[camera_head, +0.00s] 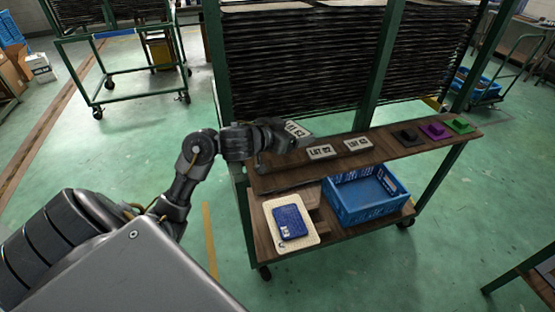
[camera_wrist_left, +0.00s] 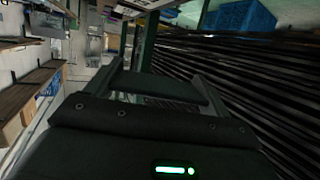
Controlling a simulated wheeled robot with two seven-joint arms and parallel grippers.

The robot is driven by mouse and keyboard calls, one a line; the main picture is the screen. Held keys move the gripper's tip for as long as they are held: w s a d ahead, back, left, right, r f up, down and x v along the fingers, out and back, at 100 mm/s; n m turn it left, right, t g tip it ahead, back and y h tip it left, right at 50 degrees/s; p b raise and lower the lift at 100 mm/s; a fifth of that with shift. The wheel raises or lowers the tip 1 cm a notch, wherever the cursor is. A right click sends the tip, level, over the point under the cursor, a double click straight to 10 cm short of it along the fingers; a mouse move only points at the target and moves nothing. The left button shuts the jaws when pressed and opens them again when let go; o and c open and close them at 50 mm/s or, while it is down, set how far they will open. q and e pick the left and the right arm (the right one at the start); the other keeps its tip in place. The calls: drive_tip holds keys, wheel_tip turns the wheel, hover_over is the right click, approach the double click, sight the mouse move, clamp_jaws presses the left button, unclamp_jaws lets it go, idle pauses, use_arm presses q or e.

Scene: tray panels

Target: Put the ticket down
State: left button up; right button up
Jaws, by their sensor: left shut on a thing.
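My left gripper (camera_head: 284,138) is shut on a white ticket (camera_head: 298,130) with dark print, partly hidden by the gripper. The ticket is tilted, at the left end of the wooden upper shelf (camera_head: 385,150); I cannot tell if it touches anything. Two more white tickets, one at the middle left (camera_head: 320,152) and one to its right (camera_head: 358,144), lie on that shelf. In the left wrist view the fingers (camera_wrist_left: 160,88) show with a dark piece between them; the ticket's face is not clear there. My right gripper is not in view.
Black (camera_head: 405,136), purple (camera_head: 435,131) and green (camera_head: 460,125) pieces sit at the shelf's right. Below are a blue crate (camera_head: 366,214) and a cream tray (camera_head: 272,235) with a blue packet (camera_head: 290,222). A dark stack of tray panels (camera_head: 300,65) rises behind the shelf.

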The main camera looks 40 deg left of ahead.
use_arm(q)
drive_tip(key=b, duration=0.2)
hover_over(273, 161)
drive_tip(key=f, duration=0.5)
drive_tip(key=shift+d+f, duration=0.2)
drive_tip(key=shift+d, duration=0.2)
drive_tip(key=shift+s+a+f, duration=0.15)
drive_tip(key=shift+s+f, duration=0.05)
drive_tip(key=shift+f, duration=0.05)
drive_tip(key=shift+s, duration=0.1)
drive_tip(key=shift+s+a+f, duration=0.15)
drive_tip(key=shift+f, duration=0.2)
drive_tip(key=f, duration=0.1)
drive_tip(key=f+b, duration=0.1)
drive_tip(key=f, duration=0.1)
drive_tip(key=shift+s+a+f, duration=0.1)
drive_tip(key=shift+s+a, duration=0.05)
drive_tip(key=shift+s, duration=0.05)
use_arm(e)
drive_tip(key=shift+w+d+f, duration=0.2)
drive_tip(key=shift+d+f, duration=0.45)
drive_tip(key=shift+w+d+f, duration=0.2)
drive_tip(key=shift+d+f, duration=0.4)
use_arm(q)
drive_tip(key=shift+f, duration=0.1)
